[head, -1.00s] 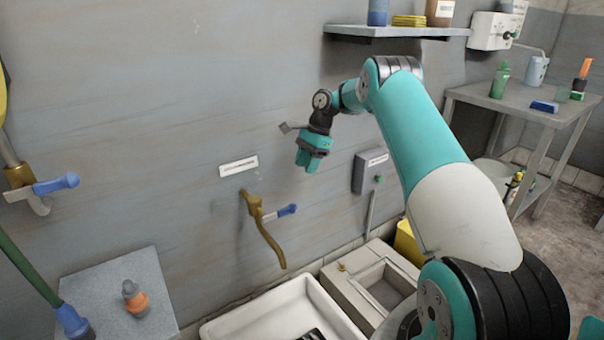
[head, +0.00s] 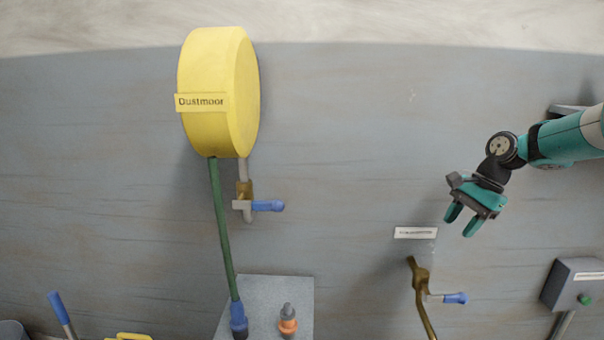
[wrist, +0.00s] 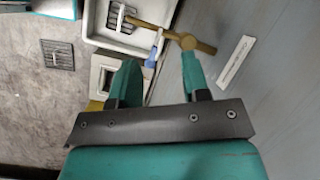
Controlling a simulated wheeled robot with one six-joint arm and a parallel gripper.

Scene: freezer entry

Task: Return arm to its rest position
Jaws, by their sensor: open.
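My gripper (head: 463,228) hangs at the right of the head view in front of the grey wall, its teal fingers apart and pointing down. Nothing is between the fingers. In the wrist view my gripper (wrist: 160,80) also shows open and empty. The brass tap (head: 420,280) with its blue lever is below the gripper; it also shows in the wrist view (wrist: 188,41) beyond the fingertips. I see no contact between them. My arm reaches in from the right edge of the head view.
A yellow hose reel (head: 215,95) marked "Dustmoor" hangs on the wall with a green hose (head: 224,230). A blue-levered valve (head: 262,206) is beside it. A grey box (head: 575,285) is at right. The white sink (wrist: 97,30) and floor drain (wrist: 58,55) lie below.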

